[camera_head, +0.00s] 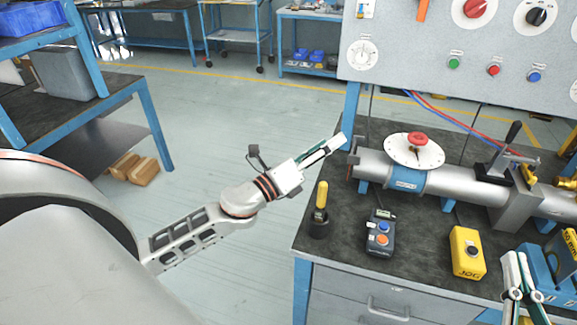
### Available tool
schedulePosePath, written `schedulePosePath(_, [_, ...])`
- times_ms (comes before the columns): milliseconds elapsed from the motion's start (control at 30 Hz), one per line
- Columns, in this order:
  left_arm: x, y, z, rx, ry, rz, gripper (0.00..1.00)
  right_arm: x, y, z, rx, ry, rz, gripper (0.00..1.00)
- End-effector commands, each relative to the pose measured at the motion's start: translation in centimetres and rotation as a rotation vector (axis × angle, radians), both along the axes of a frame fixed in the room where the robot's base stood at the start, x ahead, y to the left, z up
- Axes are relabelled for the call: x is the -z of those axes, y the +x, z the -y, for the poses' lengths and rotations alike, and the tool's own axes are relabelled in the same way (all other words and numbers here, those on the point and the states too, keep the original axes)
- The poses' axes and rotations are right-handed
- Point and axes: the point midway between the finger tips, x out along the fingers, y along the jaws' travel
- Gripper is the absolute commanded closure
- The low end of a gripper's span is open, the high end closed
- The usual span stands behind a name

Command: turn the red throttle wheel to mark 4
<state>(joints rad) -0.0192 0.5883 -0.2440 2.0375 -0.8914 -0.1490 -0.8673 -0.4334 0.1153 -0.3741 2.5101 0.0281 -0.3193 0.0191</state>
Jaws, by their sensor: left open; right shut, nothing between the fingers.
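The red throttle wheel (417,139) sits on top of a round white dial plate (402,155) mounted on the grey pipe. The marks on the plate are too small to read. My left gripper (335,146) is to the left of the wheel, near the pipe's left end and apart from the wheel. It is open and holds nothing. My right gripper (524,290) is at the lower right, in front of the bench's right part and far from the wheel. It is shut and empty.
On the dark bench (340,215) stand a yellow-handled tool in a holder (320,205), a control box with buttons (380,235) and a yellow block (467,253). A black-handled lever (510,140) rises from the pipe (450,185). A panel (440,60) with knobs stands behind.

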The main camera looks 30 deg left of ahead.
Motion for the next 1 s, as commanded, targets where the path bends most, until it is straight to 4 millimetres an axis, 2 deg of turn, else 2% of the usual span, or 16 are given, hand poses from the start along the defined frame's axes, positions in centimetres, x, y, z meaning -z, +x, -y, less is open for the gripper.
schedulePosePath(300, [3.2, -2.3, -3.2, -0.187, -0.345, -0.158, 0.45, 0.0, 0.0, 0.0, 0.000, 0.000, 0.000, 1.00])
schedulePosePath(500, [4.8, -3.6, -4.5, -0.264, -0.472, -0.224, 0.45, 0.0, 0.0, 0.0, 0.000, 0.000, 0.000, 1.00])
schedulePosePath(700, [5.7, -4.2, -5.1, -0.299, -0.524, -0.252, 0.45, 0.0, 0.0, 0.0, 0.000, 0.000, 0.000, 1.00])
schedulePosePath(1000, [5.7, -4.2, -5.1, -0.302, -0.528, -0.255, 0.45, 0.0, 0.0, 0.0, 0.000, 0.000, 0.000, 1.00])
